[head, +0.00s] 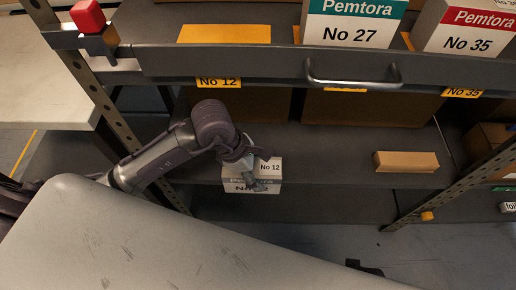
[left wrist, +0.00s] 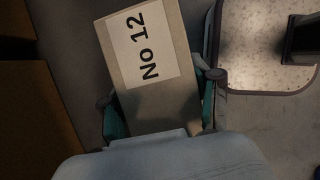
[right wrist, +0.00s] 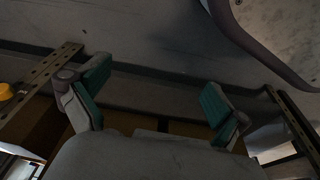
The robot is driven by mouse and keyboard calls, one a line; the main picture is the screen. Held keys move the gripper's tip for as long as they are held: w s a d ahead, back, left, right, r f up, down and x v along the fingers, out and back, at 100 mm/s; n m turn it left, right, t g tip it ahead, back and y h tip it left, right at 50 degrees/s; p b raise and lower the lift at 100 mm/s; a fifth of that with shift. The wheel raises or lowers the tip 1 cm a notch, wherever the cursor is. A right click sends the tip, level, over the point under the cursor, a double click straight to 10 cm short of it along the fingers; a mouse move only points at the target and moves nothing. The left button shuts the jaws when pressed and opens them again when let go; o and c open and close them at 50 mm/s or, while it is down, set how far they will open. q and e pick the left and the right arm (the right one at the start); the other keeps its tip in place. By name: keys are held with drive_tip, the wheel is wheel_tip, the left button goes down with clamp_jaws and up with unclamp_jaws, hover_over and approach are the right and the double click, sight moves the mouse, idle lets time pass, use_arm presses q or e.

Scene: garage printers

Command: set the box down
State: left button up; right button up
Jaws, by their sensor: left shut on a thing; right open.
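The box (head: 268,168) is small, with a "No 12" label on its top and more print on its front. My left gripper (head: 254,170) is shut on it, in front of the lower shelf (head: 330,165) in the head view. In the left wrist view the box (left wrist: 165,97) sits between the fingers of the left gripper (left wrist: 158,112), its "No 12" label facing the camera. The head view does not show clearly whether the box touches the shelf. My right gripper (right wrist: 150,105) is open and empty in the right wrist view.
A yellow patch (head: 224,34) lies on the upper shelf, above a "No 12" tag (head: 218,82). Boxes "No 27" (head: 352,32) and "No 35" (head: 468,42) stand to its right. A drawer-like handle (head: 352,82) juts from the shelf front. A brown block (head: 406,161) lies on the lower shelf.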

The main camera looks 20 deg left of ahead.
use_arm(q)
drive_tip(key=w, duration=0.2)
drive_tip(key=w+a, duration=0.1)
drive_tip(key=w, duration=0.2)
drive_tip(key=w+a+f, duration=0.1)
drive_tip(key=w, duration=0.2)
drive_tip(key=shift+w+a, duration=0.15)
drive_tip(key=shift+w, duration=0.05)
drive_tip(key=shift+f+b, duration=0.4)
drive_tip(key=shift+f, duration=0.85)
use_arm(e)
drive_tip(key=shift+w+r, duration=0.25)
drive_tip(key=shift+r, duration=0.35)
drive_tip(key=shift+w+r, duration=0.2)
drive_tip(key=shift+r, duration=0.35)
use_arm(q)
drive_tip(key=shift+f, duration=0.1)
drive_tip(key=o, duration=1.6)
drive_tip(key=shift+c, duration=0.2)
use_arm(e)
drive_tip(key=shift+w+a+r, duration=0.1)
drive_tip(key=shift+r, duration=0.05)
drive_tip(key=shift+r, duration=0.1)
